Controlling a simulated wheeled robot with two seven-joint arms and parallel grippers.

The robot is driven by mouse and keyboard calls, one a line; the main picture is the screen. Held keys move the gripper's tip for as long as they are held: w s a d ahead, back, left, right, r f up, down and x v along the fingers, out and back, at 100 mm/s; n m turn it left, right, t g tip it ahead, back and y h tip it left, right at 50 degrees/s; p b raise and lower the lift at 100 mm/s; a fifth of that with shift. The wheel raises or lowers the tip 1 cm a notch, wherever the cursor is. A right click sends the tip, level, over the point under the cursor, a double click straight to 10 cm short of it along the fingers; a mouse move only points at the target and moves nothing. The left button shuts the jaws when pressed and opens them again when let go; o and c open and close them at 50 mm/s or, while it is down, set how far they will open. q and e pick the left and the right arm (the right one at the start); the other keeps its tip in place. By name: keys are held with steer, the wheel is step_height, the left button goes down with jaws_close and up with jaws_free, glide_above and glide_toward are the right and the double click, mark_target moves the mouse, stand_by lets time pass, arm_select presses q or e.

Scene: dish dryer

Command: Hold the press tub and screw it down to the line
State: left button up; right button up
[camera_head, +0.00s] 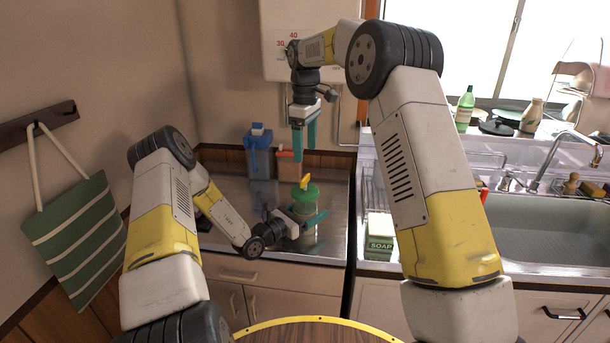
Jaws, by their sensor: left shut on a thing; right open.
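The press tub (307,213) stands upright on the steel counter at the centre. It has a green lid (306,192) with a yellow knob (305,181) on top. My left gripper (306,222) comes in from the left, low down, and is shut around the tub's body with its teal fingers. My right gripper (304,140) hangs above the tub, pointing down, open and empty, with its teal fingers apart. A gap shows between its fingertips and the yellow knob. The line on the tub is too small to make out.
A blue container (259,155) and an orange-pink container (289,165) stand at the back of the steel counter (240,200). A soap box (379,240) stands right of the counter, near the sink (550,235). A striped bag (75,240) hangs on the left wall.

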mark_target(305, 177)
step_height(305, 177, down, 9)
steer(key=shift+f, duration=0.15)
steer(key=c, duration=1.4)
steer(key=shift+m, duration=0.4)
steer(key=m, duration=0.4)
steer(key=shift+m, duration=0.4)
steer(key=m, duration=0.5)
steer(key=shift+m, duration=0.3)
